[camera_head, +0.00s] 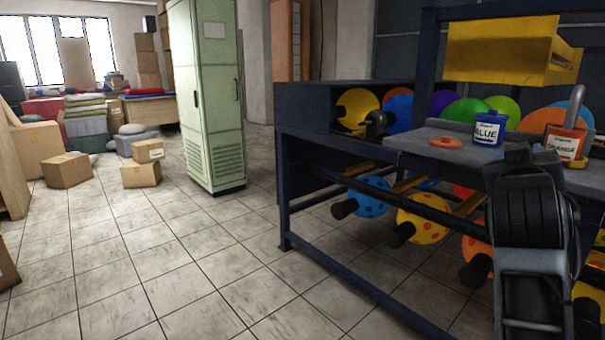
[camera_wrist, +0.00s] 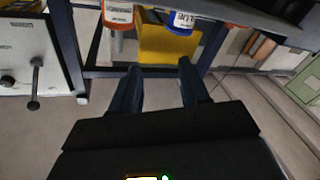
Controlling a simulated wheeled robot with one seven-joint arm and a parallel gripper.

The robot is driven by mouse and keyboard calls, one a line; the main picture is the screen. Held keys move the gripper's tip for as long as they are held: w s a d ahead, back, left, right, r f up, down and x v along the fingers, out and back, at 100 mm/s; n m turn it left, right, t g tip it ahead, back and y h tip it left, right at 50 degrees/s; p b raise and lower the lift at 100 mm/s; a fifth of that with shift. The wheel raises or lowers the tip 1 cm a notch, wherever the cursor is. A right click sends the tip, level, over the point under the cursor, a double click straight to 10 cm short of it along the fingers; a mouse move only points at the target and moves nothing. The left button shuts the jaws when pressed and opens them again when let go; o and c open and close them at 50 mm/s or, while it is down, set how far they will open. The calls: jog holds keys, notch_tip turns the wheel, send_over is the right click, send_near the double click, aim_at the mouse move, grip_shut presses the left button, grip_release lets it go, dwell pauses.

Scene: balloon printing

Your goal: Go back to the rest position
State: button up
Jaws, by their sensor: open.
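My gripper (camera_wrist: 160,68) shows in the wrist view with its two dark fingers apart and nothing between them. In the head view my arm rises at the right in front of the printing rack (camera_head: 330,115); its fingertips are not clearly visible there. A blue can labelled BLUE (camera_head: 487,129) and an orange can labelled ORANGE (camera_head: 565,143) stand on the rack's grey shelf (camera_head: 420,140). My arm partly overlaps the shelf beside the orange can. The wrist view also shows the orange can (camera_wrist: 118,14) and blue can (camera_wrist: 181,20) beyond the fingers, apart from them.
An orange ring-like piece (camera_head: 446,142) lies on the shelf. A yellow bin (camera_head: 500,52) hangs above. Colored balloon discs (camera_head: 422,218) sit on rollers in the rack. A green cabinet (camera_head: 208,95) and cardboard boxes (camera_head: 68,170) stand to the left. The tiled floor between is clear.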

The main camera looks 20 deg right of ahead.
jog(key=s+a+f+n+t+y, duration=0.25)
jog(key=a+f, duration=0.35)
jog(key=f, duration=0.3)
jog(key=s+a+f+n+t+y, duration=0.2)
jog(key=s+a+f+n+y, duration=0.3)
jog(key=f, duration=0.4)
jog(key=s+a+f+y, duration=0.5)
jog(key=s+a+f, duration=0.3)
jog(key=s+a, duration=0.2)
jog(key=s+a+m+g+y, duration=0.1)
jog(key=s+a, duration=0.3)
jog(key=s, duration=0.6)
jog(key=s+a+y, duration=0.2)
jog(key=s+a, duration=0.1)
jog(key=s, duration=0.6)
notch_tip(320, 180, up, 13)
jog(key=p, duration=1.3)
jog(key=shift+s+a+r, duration=0.15)
jog(key=shift+s+a, duration=0.1)
jog(key=shift+s, duration=0.05)
